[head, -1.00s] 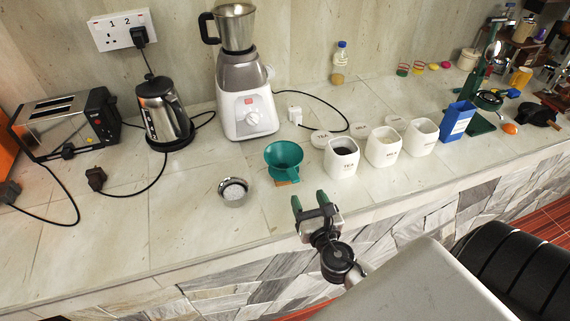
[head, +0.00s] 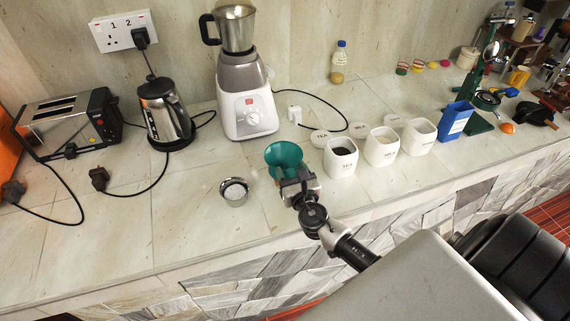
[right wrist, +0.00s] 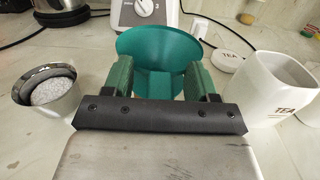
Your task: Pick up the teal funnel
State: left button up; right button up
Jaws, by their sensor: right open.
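The teal funnel (head: 284,156) stands on the counter in front of the blender, its lower part hidden behind my right gripper (head: 291,176) in the head view. In the right wrist view the funnel (right wrist: 160,50) is straight ahead, its wide mouth up. The right gripper's two green fingers (right wrist: 161,80) are open, one at each side of the funnel's lower part. I cannot tell whether they touch it. My left gripper is not clearly in view.
A metal bowl of white grains (head: 234,191) stands left of the funnel. A white TEA canister (head: 340,158) stands close on the right, with more canisters (head: 381,147) beyond. The blender (head: 243,100) is behind.

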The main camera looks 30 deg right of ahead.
jog(key=shift+s, duration=0.15)
jog(key=shift+c, duration=1.2)
grip_shut()
jog(key=shift+r, duration=0.1)
